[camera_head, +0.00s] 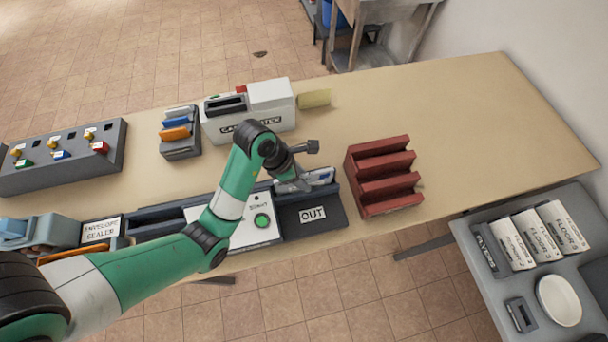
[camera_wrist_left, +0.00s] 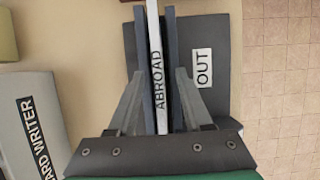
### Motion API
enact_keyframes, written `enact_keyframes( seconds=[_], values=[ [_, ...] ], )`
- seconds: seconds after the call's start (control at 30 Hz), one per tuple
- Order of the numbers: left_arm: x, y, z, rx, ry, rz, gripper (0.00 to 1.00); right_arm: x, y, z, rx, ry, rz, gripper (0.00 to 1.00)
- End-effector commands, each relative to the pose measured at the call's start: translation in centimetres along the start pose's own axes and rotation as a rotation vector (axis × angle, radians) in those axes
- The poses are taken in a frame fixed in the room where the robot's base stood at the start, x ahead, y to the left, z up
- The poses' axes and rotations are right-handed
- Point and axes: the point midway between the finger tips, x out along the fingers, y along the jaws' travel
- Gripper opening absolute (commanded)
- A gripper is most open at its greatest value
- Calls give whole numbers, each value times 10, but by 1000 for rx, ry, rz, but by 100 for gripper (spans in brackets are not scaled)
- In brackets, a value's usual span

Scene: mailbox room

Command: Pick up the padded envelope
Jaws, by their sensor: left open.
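A white, thin upright item labelled ABROAD (camera_wrist_left: 157,60) stands in the slot of the dark OUT tray (camera_wrist_left: 220,30), between two blue-grey walls. It looks like an envelope seen edge-on; I cannot tell whether it is padded. In the head view its white and blue top (camera_head: 320,177) shows at the OUT tray (camera_head: 335,215). My left gripper (camera_wrist_left: 161,78) is open, with one finger on each side of the item and the slot walls. In the head view the left gripper (camera_head: 303,184) is low over the slot, partly hidden. My right gripper is not in view.
A red stepped rack (camera_head: 385,178) stands just right of the OUT tray. The white card writer (camera_head: 268,98) is behind my arm, with a pale yellow-green item (camera_head: 314,98) beside it. An envelope sealer (camera_head: 100,229) is at left. The table's right side is clear.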

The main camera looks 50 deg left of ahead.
Motion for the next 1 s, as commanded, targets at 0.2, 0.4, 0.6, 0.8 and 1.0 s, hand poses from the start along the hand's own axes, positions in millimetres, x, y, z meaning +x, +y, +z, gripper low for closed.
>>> enact_keyframes(
  seconds=[0.2, 0.4, 0.6, 0.8, 1.0],
  values=[
    [-1, 0, 0, 0, 0, 0, 39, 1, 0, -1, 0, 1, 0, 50],
    [-1, 0, 0, 0, 0, 0, 3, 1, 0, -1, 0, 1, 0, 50],
    [-1, 0, 0, 0, 0, 0, 0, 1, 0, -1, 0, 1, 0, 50],
    [-1, 0, 0, 0, 0, 0, 0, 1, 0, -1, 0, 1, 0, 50],
    [-6, 0, 2, 0, -1, 0, 0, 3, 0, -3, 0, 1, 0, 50]
  ],
)
